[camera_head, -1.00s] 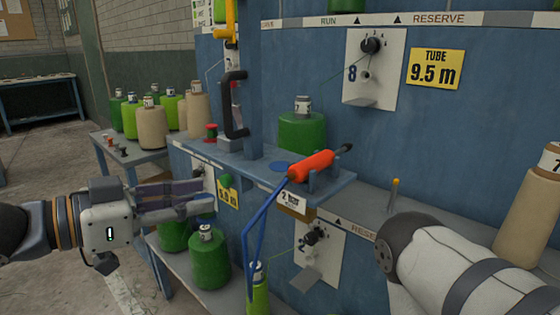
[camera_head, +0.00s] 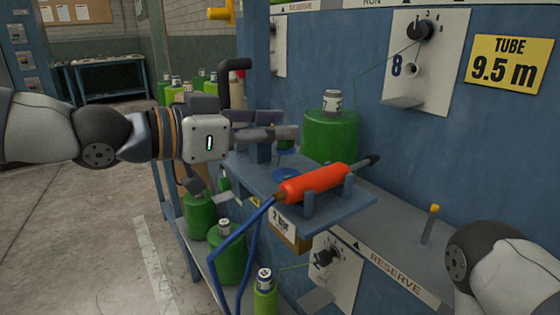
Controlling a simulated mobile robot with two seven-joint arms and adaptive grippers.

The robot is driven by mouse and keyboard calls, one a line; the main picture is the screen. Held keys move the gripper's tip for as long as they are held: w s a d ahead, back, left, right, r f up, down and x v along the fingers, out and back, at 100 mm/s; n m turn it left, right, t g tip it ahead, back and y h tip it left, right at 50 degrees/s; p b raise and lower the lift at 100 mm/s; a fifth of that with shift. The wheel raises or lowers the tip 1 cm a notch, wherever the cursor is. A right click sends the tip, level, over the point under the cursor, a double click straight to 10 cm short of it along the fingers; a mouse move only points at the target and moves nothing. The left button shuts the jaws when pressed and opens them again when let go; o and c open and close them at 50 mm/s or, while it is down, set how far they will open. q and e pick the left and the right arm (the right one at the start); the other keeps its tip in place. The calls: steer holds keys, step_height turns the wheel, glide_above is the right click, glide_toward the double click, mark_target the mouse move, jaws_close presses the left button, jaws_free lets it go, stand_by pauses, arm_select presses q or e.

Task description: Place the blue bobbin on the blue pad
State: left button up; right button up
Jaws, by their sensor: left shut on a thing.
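The blue pad (camera_head: 287,175) is a flat dark-blue disc on the small blue shelf (camera_head: 345,212), behind and left of an orange-handled tool. My left gripper (camera_head: 292,133) comes in from the left, level, its fingers pointing right. It is above the back left part of the shelf in the picture, up and left of the pad.
The orange-handled tool (camera_head: 316,184) rests in holders on the shelf. A big green spool (camera_head: 331,137) stands behind the pad. A black hooked handle (camera_head: 235,68) rises behind my left gripper.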

mark_target(274, 179)
arm_select(q)
steer(key=shift+s+d+f, duration=0.1)
steer(key=shift+f, duration=1.95)
arm_select(e)
steer(key=shift+w+r, duration=0.3)
steer(key=shift+w, duration=0.1)
arm_select(q)
steer(key=shift+f, duration=0.1)
steer(key=o, duration=0.9)
steer(key=shift+o, duration=0.2)
